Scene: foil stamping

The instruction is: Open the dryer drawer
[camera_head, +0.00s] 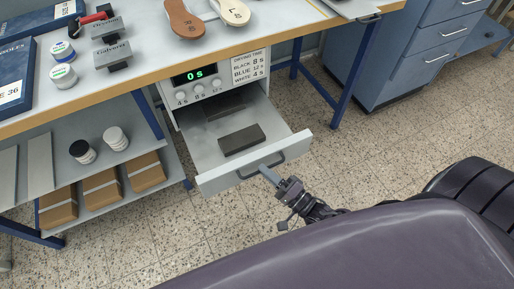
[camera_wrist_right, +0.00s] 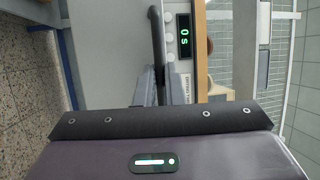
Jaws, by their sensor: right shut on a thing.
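The dryer (camera_head: 222,88) is a white unit under the table, with a green "0 s" display and several knobs. Its drawer (camera_head: 292,148) is pulled well out, with a dark rectangular block (camera_head: 242,139) on its floor and another dark shape farther back. My right gripper (camera_head: 265,171) is shut on the drawer's dark bar handle (camera_head: 278,158). In the right wrist view the handle (camera_wrist_right: 157,38) runs down between the fingers (camera_wrist_right: 150,88), beside the pale drawer front (camera_wrist_right: 105,50). The dryer display (camera_wrist_right: 184,36) shows there too. My left gripper is not in view.
The wooden-edged table (camera_head: 130,85) above holds shoe soles (camera_head: 185,18), stamp blocks (camera_head: 111,55) and small jars (camera_head: 63,75). A lower shelf (camera_head: 110,157) at left holds cartons and jars. A blue drawer cabinet (camera_head: 400,70) stands at right. Speckled floor is clear around the drawer.

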